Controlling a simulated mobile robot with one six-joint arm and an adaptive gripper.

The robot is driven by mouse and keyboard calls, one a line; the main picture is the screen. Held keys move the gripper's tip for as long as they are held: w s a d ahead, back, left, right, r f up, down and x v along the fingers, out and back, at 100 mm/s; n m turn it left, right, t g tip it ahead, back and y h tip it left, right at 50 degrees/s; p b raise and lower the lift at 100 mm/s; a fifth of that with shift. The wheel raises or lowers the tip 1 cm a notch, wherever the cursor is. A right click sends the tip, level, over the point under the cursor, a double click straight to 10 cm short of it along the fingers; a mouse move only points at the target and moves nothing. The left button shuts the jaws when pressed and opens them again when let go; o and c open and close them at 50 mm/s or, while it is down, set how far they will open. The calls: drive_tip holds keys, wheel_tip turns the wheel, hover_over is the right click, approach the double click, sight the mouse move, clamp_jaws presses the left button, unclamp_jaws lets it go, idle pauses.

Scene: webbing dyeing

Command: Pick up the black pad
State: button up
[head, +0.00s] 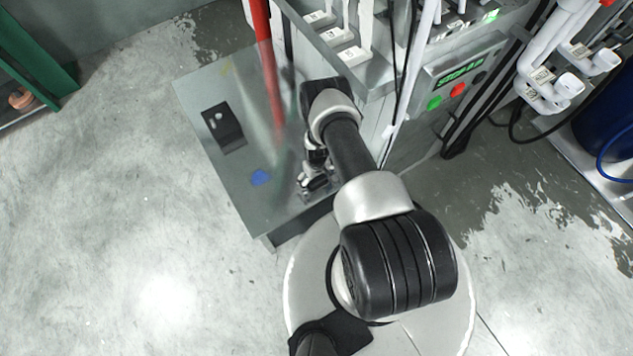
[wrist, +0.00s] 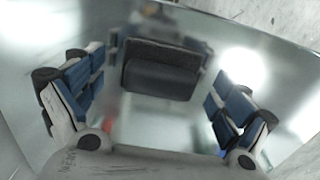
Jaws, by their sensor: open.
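The black pad (wrist: 161,74) is a dark block with rounded edges, seen in the wrist view beyond and between my two fingers. A gap shows on each side of it, and I cannot tell whether the fingers reach past its near edge. My gripper (wrist: 157,88) is open, with blue finger pads left and right and nothing clamped. In the head view my gripper (head: 314,181) hangs low over the right front part of the shiny metal table (head: 205,92). There the pad is mostly hidden by the gripper and too small to tell apart.
A flat black plate with holes (head: 224,128) and a blue piece (head: 260,177) lie on the table left of my gripper. A red post (head: 263,40) rises behind. A control panel (head: 462,82) with lit buttons stands to the right.

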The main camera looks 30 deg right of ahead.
sight(317, 179)
drive_tip(key=shift+c, duration=0.4)
drive_tip(key=c, duration=0.9)
drive_tip(key=shift+s, duration=0.15)
drive_tip(key=c, duration=0.4)
drive_tip(key=shift+c, duration=0.7)
drive_tip(key=shift+r, duration=0.45)
drive_tip(key=shift+c, duration=0.7)
wheel_tip(317, 179, up, 19)
drive_tip(key=p, duration=0.6)
drive_tip(key=shift+r, duration=0.15)
